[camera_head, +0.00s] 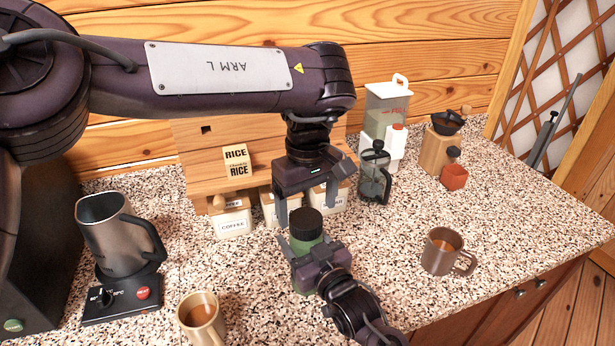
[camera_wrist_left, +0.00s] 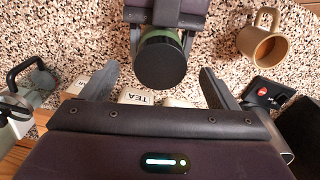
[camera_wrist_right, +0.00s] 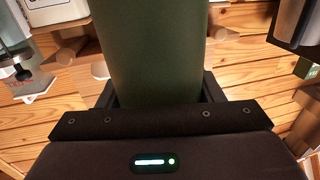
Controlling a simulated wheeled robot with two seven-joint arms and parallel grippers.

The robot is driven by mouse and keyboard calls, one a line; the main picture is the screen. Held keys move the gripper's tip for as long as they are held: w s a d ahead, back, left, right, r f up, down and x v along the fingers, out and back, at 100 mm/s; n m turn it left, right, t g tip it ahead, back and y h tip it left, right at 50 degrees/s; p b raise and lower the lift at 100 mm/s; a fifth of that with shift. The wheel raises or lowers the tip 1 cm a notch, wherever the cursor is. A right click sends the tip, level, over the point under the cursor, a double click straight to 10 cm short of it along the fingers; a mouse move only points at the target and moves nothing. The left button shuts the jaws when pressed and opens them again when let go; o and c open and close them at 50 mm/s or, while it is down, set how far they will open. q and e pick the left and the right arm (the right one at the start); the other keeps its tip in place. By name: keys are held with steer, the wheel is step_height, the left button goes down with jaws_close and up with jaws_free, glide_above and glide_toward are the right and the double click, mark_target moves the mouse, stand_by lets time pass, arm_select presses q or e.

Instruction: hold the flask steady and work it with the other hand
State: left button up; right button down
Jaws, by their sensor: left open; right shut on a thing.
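A green flask (camera_head: 305,246) with a black cap (camera_head: 306,223) stands on the speckled counter, seemingly upright. My right gripper (camera_head: 318,268) is shut around its body from the front; the green body (camera_wrist_right: 152,55) fills the middle of the right wrist view. My left gripper (camera_head: 305,205) is open above and just behind the cap, pointing down. In the left wrist view the black cap (camera_wrist_left: 160,60) lies ahead of the spread fingers, apart from both.
A brown mug (camera_head: 440,252) stands to the right and a tan mug (camera_head: 203,318) at the front left. A kettle (camera_head: 118,238) on its base is at left. Canisters (camera_head: 232,222), a french press (camera_head: 374,178) and a grinder (camera_head: 440,150) stand behind.

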arm_select(q)
step_height(320, 180, up, 9)
steer(key=shift+f, duration=0.15)
arm_select(e)
steer(key=shift+c, duration=1.5)
jaws_free()
steer(key=shift+s+d+f, duration=0.15)
steer(key=shift+s+d, duration=0.05)
steer(key=shift+s, duration=0.3)
arm_select(q)
step_height(320, 180, down, 2)
steer(key=shift+f+b, duration=0.2)
steer(key=shift+b, duration=0.9)
arm_select(e)
steer(key=v, duration=0.6)
steer(key=shift+s+d, duration=0.2)
steer(key=shift+s, duration=0.15)
